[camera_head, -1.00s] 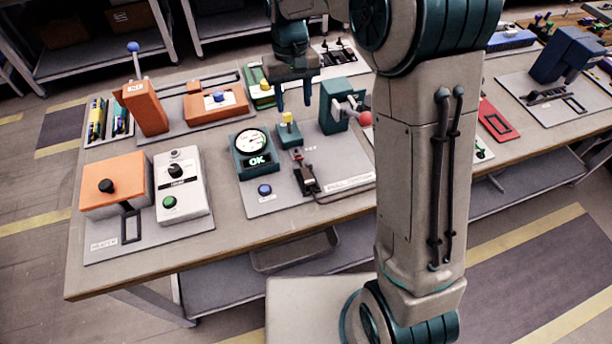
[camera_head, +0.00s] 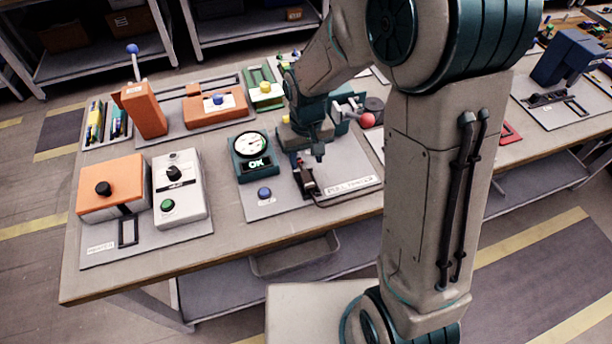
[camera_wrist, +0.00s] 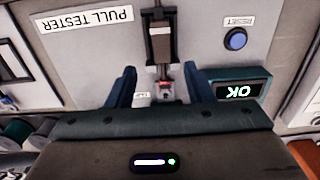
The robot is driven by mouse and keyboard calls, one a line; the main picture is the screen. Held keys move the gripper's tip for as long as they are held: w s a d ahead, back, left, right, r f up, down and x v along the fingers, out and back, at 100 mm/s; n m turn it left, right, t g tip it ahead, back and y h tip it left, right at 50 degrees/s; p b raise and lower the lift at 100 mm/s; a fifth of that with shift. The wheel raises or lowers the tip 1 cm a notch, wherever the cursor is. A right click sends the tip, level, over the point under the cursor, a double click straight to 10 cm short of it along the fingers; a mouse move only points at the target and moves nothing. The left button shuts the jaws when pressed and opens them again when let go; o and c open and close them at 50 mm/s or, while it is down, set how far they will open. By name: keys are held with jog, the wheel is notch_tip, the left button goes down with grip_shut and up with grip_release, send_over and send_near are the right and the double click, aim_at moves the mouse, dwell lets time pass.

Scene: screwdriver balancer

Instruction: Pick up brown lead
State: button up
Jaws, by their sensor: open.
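My gripper (camera_head: 306,156) is over the pull tester panel (camera_head: 270,208), pointing down. In the wrist view my gripper (camera_wrist: 159,69) has two blue fingers spread apart, with nothing held between them. A narrow brown piece (camera_wrist: 160,45), which looks like the brown lead, lies in a dark holder in line with the gap between the fingers. A small red and metal part shows between the fingers. In the head view the dark holder (camera_head: 307,181) is just in front of my gripper; the lead's full length cannot be made out.
An OK display with a dial (camera_head: 251,151) stands left of my gripper, and a blue reset button (camera_head: 264,193) is in front of it. A lever with a red ball (camera_head: 368,120) is close on the right. An orange heater box (camera_head: 112,185) and white box (camera_head: 180,188) stand left.

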aim_at(305, 174)
jog(key=shift+a+f+p, duration=0.1)
jog(key=shift+f+p, duration=0.2)
jog(key=shift+f, duration=2.4)
jog(key=shift+s, duration=0.1)
grip_shut()
